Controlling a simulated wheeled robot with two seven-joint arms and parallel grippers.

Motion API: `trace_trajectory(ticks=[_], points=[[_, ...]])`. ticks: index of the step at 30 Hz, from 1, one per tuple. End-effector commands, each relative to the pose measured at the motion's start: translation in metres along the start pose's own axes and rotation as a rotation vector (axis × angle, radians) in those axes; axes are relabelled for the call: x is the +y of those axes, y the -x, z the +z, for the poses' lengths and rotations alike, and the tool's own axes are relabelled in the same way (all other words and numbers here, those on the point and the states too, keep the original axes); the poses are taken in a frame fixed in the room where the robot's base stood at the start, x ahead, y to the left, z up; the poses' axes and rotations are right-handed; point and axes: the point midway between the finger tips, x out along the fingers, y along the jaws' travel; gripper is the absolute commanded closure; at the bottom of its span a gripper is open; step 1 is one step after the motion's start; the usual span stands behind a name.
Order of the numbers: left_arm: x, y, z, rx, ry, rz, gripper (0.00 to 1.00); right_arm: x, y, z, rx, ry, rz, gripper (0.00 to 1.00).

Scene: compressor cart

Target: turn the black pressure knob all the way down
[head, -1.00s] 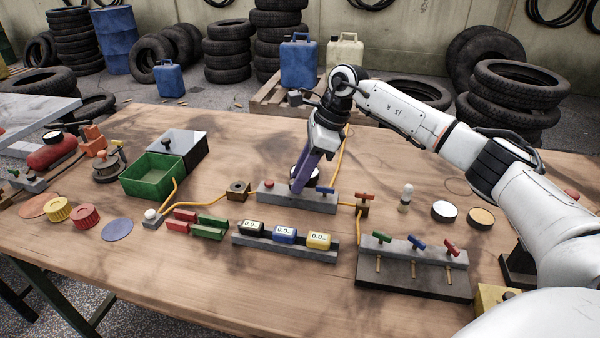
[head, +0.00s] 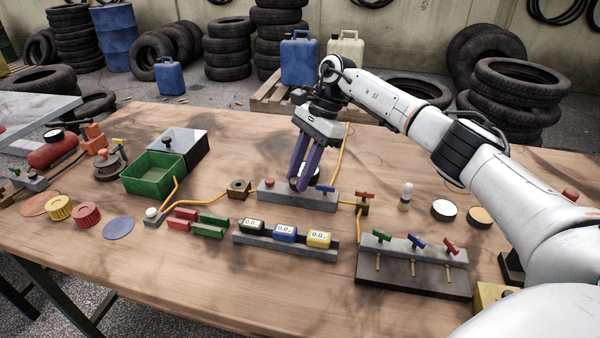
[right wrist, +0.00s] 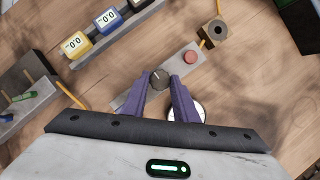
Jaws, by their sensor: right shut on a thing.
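The black pressure knob (right wrist: 159,78) sits on a grey block (right wrist: 187,62) and shows between the fingertips in the right wrist view. My right gripper (right wrist: 161,80) is shut on the knob, one purple finger on each side. In the head view my right gripper (head: 299,186) points down at the block (head: 322,200), and its fingers hide most of the knob. A round white-faced gauge (right wrist: 186,112) lies partly behind a finger in the right wrist view. My left gripper is not in view.
A rail with black, blue and yellow display boxes (head: 285,233) lies in front. A red-handled valve (head: 365,197) stands to the right.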

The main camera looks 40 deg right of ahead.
Motion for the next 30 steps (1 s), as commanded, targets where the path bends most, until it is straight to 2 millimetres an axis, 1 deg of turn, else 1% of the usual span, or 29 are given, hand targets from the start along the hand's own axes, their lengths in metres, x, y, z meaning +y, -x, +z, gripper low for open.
trace_trajectory(ticks=[10,11,13,14,23,26,29,30], points=[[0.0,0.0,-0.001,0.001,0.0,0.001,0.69,-0.001,0.001,0.0,0.0,0.004,-0.001,0.96],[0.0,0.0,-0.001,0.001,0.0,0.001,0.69,-0.001,0.001,0.0,0.0,0.004,-0.001,0.71],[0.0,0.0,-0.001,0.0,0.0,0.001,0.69,-0.001,0.001,0.0,0.0,0.004,-0.001,0.59],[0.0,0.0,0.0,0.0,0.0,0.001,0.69,0.0,0.001,0.0,0.0,0.004,-0.001,0.56],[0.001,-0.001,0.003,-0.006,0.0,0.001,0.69,0.0,0.002,0.0,0.0,0.002,0.0,0.56],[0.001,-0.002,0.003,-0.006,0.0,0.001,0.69,-0.001,0.011,0.0,0.0,0.002,-0.002,0.56],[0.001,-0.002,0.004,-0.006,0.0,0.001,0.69,-0.001,0.027,0.0,0.0,0.003,-0.004,0.56],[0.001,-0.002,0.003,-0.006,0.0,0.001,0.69,-0.001,0.035,0.0,0.0,0.003,-0.005,0.56]])
